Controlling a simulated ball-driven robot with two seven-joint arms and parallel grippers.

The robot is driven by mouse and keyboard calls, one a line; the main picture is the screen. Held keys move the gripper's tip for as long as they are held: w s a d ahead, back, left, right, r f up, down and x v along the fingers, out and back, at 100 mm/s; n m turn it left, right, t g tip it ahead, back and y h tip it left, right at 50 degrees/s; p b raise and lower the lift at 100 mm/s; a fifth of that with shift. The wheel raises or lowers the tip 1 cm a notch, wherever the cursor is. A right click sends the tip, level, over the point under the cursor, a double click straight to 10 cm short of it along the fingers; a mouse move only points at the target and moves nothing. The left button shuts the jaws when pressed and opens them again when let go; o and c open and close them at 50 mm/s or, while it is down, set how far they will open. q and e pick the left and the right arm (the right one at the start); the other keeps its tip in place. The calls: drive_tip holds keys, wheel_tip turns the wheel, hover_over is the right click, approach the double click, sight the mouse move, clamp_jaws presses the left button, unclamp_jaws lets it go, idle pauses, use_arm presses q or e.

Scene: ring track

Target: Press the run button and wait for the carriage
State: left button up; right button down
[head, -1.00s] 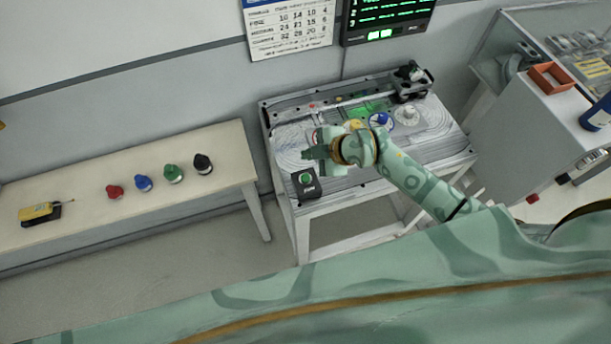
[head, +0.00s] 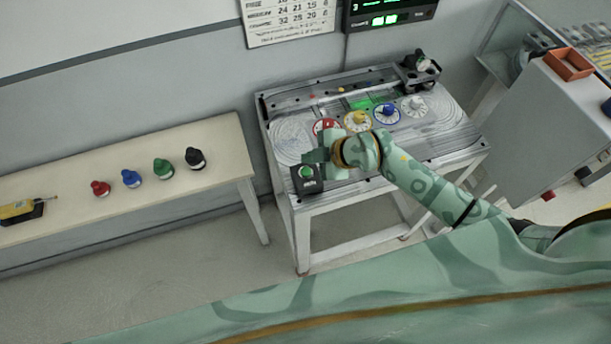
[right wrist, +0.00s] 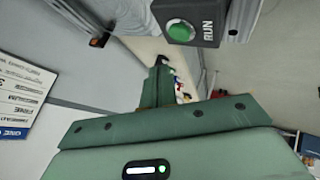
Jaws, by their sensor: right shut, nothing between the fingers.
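The run button (head: 306,172) is a green round button on a black box at the front left corner of the track table (head: 395,160). In the right wrist view the green button (right wrist: 180,30) shows beside the word RUN, at the top. My right gripper (head: 314,156) is shut and empty, just behind and slightly above the button box. I cannot tell whether it touches the box. I cannot clearly make out the carriage; a dark device (head: 418,70) stands at the track's back right corner. My left gripper is not in view.
Red (head: 326,127), yellow (head: 358,119), blue (head: 386,113) and white (head: 414,106) dials lie on the track table, near a green lit patch (head: 364,103). A side bench (head: 60,185) at left holds several coloured knobs. A grey cabinet (head: 550,130) stands at right.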

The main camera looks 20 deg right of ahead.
sight(302, 168)
drive_tip(key=shift+f, duration=1.45)
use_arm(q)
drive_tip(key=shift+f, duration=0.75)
use_arm(e)
drive_tip(key=shift+f, duration=0.35)
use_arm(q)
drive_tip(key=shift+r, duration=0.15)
use_arm(e)
drive_tip(key=shift+f, duration=0.55)
idle(0.7)
drive_tip(key=shift+r, duration=0.15)
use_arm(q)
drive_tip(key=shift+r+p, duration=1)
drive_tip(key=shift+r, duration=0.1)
use_arm(e)
drive_tip(key=shift+r, duration=0.8)
